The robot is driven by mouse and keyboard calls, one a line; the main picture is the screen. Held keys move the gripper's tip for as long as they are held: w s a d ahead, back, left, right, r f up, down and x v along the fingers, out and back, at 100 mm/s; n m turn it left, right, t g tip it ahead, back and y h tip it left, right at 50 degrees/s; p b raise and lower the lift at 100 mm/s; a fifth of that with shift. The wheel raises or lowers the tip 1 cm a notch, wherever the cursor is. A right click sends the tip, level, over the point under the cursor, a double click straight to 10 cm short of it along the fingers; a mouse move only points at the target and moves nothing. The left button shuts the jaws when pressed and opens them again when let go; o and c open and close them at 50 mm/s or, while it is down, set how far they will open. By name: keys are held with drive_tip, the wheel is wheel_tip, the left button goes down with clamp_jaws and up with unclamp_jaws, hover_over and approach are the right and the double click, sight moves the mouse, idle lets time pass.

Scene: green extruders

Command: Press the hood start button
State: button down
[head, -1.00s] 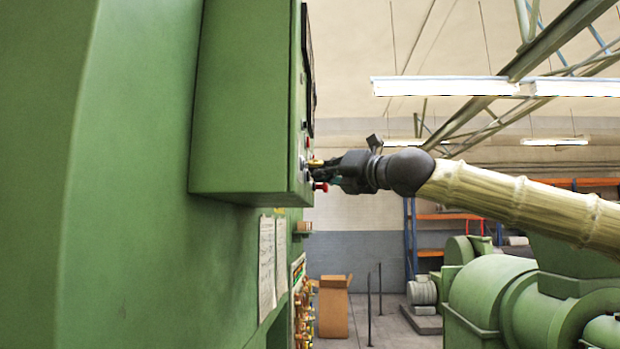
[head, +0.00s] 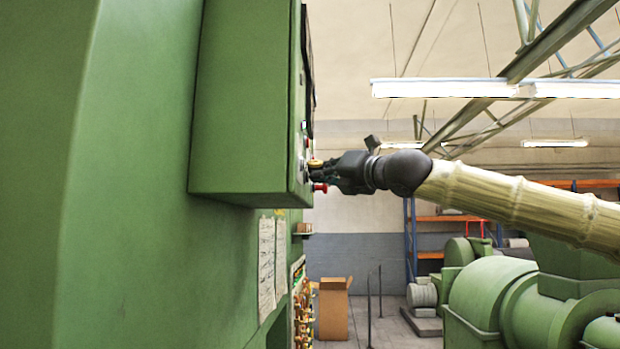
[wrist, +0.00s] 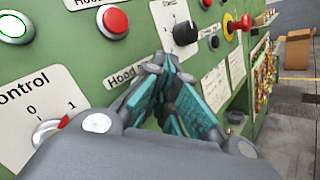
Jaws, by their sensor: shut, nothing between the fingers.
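My gripper (head: 318,173) is at the front face of the green control box (head: 245,110), pointing left at it in the head view. In the wrist view its teal-padded fingers (wrist: 162,66) are shut and empty, with the tips close to the panel. I cannot tell whether they touch it. A label starting "Hood S" (wrist: 124,74) is partly covered by the fingers. No button shows beside that label; the area behind the fingers is hidden. A red button (wrist: 115,20) lies above it, below another cut-off "Hoo" label (wrist: 85,3).
A black knob (wrist: 185,33) is just above right of the fingers. A red mushroom button on yellow (wrist: 236,25) sits farther right. A lit green button (wrist: 14,27) and a 0/1 control switch (wrist: 48,130) are at left.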

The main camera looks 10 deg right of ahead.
drive_tip(key=shift+d, duration=0.1)
drive_tip(key=shift+s+d, duration=0.2)
drive_tip(key=shift+d, duration=0.35)
drive_tip(key=shift+p, duration=0.3)
drive_tip(key=d+p, duration=0.1)
drive_tip(key=d, duration=0.1)
drive_tip(key=s+d+p, duration=0.1)
drive_tip(key=d, duration=0.2)
drive_tip(key=shift+s+p, duration=0.2)
drive_tip(key=shift+p, duration=0.1)
drive_tip(key=shift+a, duration=0.1)
idle(0.4)
